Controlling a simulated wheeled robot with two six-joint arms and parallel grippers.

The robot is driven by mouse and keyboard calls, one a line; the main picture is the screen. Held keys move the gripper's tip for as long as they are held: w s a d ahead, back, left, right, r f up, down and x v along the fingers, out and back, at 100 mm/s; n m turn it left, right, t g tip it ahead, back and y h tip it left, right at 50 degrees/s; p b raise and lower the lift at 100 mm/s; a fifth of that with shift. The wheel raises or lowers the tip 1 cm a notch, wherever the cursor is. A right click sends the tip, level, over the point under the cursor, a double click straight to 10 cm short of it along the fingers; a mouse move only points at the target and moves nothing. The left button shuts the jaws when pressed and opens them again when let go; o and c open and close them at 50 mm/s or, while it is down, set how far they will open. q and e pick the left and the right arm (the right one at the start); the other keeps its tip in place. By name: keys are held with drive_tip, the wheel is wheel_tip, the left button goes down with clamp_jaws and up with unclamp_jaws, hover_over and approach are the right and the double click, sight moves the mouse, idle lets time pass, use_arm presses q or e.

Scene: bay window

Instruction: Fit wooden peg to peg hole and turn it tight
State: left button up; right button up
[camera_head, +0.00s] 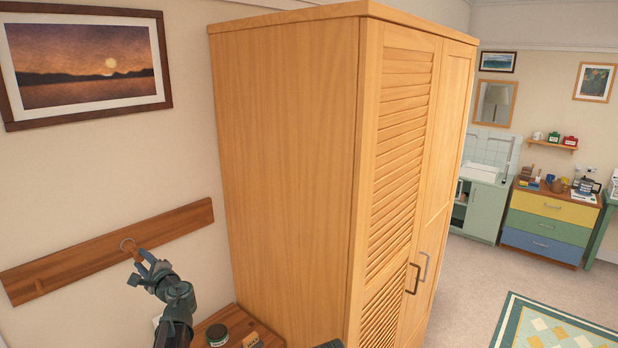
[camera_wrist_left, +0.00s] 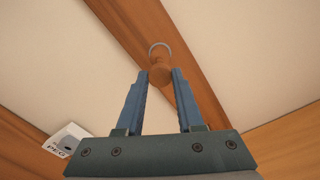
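A wooden rail (camera_head: 70,266) is fixed slantwise across the wall in the head view; it also crosses the left wrist view (camera_wrist_left: 205,95). A grey ring (camera_wrist_left: 160,46) shows at the rail. My left gripper (camera_head: 142,265) is at the rail, shut on the brown wooden peg (camera_wrist_left: 160,74), which shows between the fingertips (camera_wrist_left: 161,82). The peg (camera_head: 132,249) points toward the rail at the ring. I cannot tell how far its end is in the hole, as the hole is hidden behind it. My right gripper is not in view.
A tall wooden wardrobe (camera_head: 285,150) stands right of the rail. Below are a wooden surface (camera_head: 205,322) and a dark jar (camera_head: 217,334). A white box labelled PEG (camera_wrist_left: 66,138) shows in the left wrist view. A framed sunset picture (camera_head: 85,62) hangs above.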

use_arm(q)
clamp_jaws()
idle(0.7)
drive_tip(key=shift+w, duration=0.1)
drive_tip(key=m, duration=0.6)
drive_tip(key=shift+a+r, duration=0.1)
